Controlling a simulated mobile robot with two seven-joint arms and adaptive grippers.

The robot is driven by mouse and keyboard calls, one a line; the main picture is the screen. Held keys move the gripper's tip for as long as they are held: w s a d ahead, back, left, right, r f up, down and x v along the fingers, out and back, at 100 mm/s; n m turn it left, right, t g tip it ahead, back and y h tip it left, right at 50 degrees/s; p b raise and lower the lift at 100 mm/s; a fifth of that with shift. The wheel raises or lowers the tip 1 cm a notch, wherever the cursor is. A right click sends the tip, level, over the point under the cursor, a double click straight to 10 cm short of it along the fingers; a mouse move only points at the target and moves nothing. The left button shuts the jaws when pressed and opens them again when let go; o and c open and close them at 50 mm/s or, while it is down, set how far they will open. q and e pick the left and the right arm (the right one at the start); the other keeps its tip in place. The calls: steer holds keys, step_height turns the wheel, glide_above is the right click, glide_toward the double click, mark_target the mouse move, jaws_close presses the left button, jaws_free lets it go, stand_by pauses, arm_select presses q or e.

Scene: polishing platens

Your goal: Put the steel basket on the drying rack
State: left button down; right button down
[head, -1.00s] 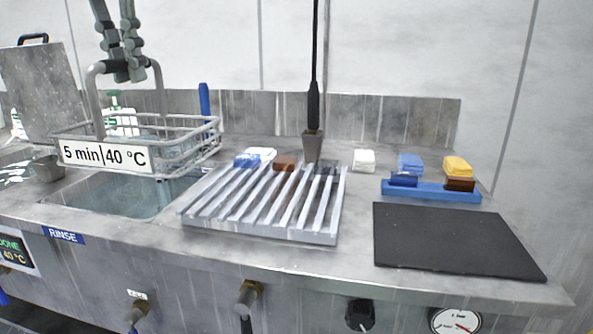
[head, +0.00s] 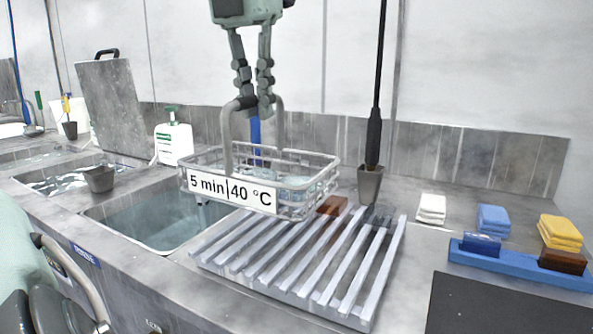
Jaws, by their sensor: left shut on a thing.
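The steel basket (head: 318,182) is a wire basket with a tall handle and a white label reading "5 min|40 °C". My left gripper (head: 258,108) is shut on the top of its handle and holds it level in the air. The basket hangs over the right end of the rinse sink and the rear left part of the drying rack, seemingly above the slats. The drying rack (head: 330,285) is a grey slatted frame on the steel counter. The basket hides the rack's rear left corner. My right gripper is not in view.
The rinse sink (head: 150,235) lies left of the rack. A brown block (head: 331,205) sits behind the slats. A grey holder (head: 370,185) with a tall black rod stands behind the rack. A blue tray (head: 520,262) and black mat (head: 495,305) lie to the right.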

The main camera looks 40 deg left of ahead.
arm_select(q)
glide_above(295, 184)
step_height(295, 184, down, 4)
steer(key=shift+s+f, duration=0.1)
steer(key=shift+s, duration=0.05)
step_height(295, 184, down, 4)
steer(key=shift+r, duration=0.2)
steer(key=shift+f, duration=0.15)
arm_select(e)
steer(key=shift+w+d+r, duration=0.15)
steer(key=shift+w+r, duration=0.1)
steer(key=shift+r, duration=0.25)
arm_select(q)
steer(key=c, duration=1.5)
jaws_free()
steer(key=shift+c, duration=0.2)
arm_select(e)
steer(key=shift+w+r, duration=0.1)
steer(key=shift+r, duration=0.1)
